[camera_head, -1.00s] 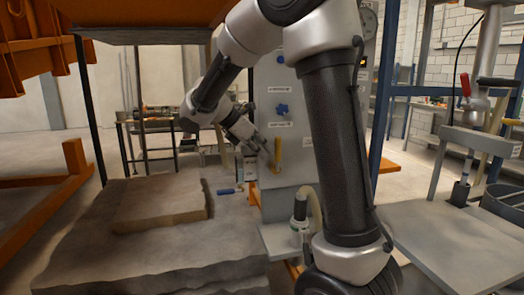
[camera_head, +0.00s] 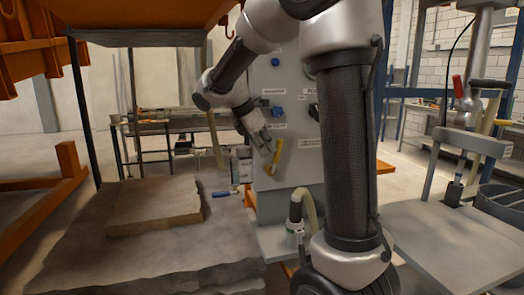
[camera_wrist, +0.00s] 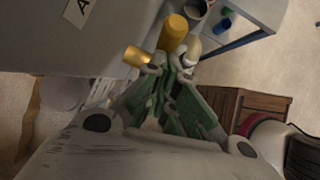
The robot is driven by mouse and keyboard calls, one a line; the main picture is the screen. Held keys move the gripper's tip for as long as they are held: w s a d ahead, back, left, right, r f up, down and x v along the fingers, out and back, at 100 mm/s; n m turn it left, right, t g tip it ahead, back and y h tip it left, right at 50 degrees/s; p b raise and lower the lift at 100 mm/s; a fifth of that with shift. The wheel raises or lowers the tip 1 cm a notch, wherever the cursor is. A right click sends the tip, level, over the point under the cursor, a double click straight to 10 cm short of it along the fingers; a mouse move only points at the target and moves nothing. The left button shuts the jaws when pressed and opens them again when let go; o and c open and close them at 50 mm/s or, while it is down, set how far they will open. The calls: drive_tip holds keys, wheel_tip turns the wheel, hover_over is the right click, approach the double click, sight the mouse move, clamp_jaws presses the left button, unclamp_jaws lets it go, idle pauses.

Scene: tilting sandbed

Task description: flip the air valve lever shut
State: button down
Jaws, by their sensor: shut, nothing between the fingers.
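The yellow lever (camera_head: 277,156) is on the front of the grey panel (camera_head: 292,180), below the blue knobs. It leans, its upper end to the right of its lower end. My gripper (camera_head: 268,149) is shut and empty, with its tips close at the lever's left side. In the wrist view, my gripper's fingertips (camera_wrist: 172,66) are together beside the yellow lever (camera_wrist: 173,34). A smaller yellow piece (camera_wrist: 138,56) shows left of the tips. I cannot tell whether the fingers touch the lever.
A blue knob (camera_head: 278,111) and white labels are above the lever. A sand-coloured slab (camera_head: 155,207) and a blue-handled tool (camera_head: 225,193) are at the left. A grey table (camera_head: 440,240) stands at the right. A wooden box (camera_wrist: 245,108) is in the wrist view.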

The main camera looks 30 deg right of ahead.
drive_tip(key=shift+s+d+r, duration=0.1)
drive_tip(key=shift+s+d, duration=0.1)
drive_tip(key=shift+d, duration=0.45)
drive_tip(key=shift+s+d+r, duration=0.1)
drive_tip(key=shift+s+d, duration=0.05)
drive_tip(key=shift+d, duration=0.45)
drive_tip(key=v, duration=1.3)
drive_tip(key=shift+s, duration=0.2)
